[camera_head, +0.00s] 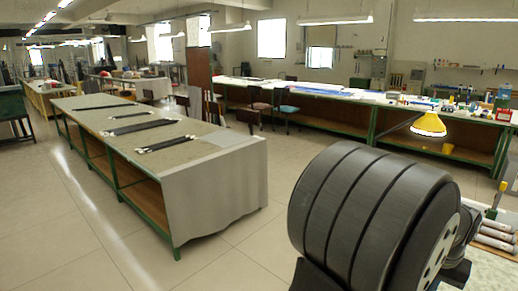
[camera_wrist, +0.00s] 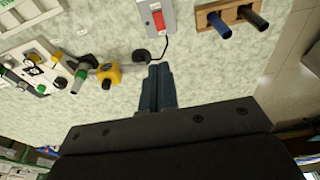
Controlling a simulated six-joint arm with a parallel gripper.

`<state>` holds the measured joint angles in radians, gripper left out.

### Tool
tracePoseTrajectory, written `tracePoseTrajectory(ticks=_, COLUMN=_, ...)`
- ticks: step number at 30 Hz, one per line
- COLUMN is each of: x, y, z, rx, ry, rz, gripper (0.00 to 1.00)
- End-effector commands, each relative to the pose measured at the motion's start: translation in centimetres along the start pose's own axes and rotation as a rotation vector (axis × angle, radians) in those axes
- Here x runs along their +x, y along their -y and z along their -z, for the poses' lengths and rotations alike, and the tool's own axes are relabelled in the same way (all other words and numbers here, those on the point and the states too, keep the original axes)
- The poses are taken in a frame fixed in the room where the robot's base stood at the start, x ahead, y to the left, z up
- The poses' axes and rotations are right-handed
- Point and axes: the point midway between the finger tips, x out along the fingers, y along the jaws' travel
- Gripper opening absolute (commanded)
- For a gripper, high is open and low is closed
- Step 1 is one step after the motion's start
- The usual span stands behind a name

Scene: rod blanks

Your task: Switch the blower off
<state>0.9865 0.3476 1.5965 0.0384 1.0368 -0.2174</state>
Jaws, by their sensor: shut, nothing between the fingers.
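In the wrist view a pale grey box (camera_wrist: 157,17) with a red part and a small light switch-like piece on its face lies at the top of the picture. A dark cable leaves its right side and curls down towards a black round piece (camera_wrist: 141,56). I cannot tell whether the switch is on or off. My gripper (camera_wrist: 158,68) is shut and empty, its dark blue-grey fingers together, below the box in the picture and apart from it. No blower can be made out for certain. The head view shows neither the box nor my gripper.
A yellow device (camera_wrist: 108,73) and a grey-and-green tool (camera_wrist: 80,75) lie left of my fingers, with a white fixture (camera_wrist: 35,65) further left. A wooden holder (camera_wrist: 228,11) with blue and black handles is upper right. In the head view, a long bench (camera_head: 217,185) stands left.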

Motion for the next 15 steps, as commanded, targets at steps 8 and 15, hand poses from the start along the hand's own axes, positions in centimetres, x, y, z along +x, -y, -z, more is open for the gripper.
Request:
tracePoseTrajectory(ticks=8, x=2.8, y=-0.1, z=1.4, rx=-0.001, ry=0.05, rz=0.001, gripper=0.0)
tracePoseTrajectory(ticks=15, x=6.7, y=0.0, z=3.0, rx=-0.001, ry=0.112, rz=0.001, gripper=0.0)
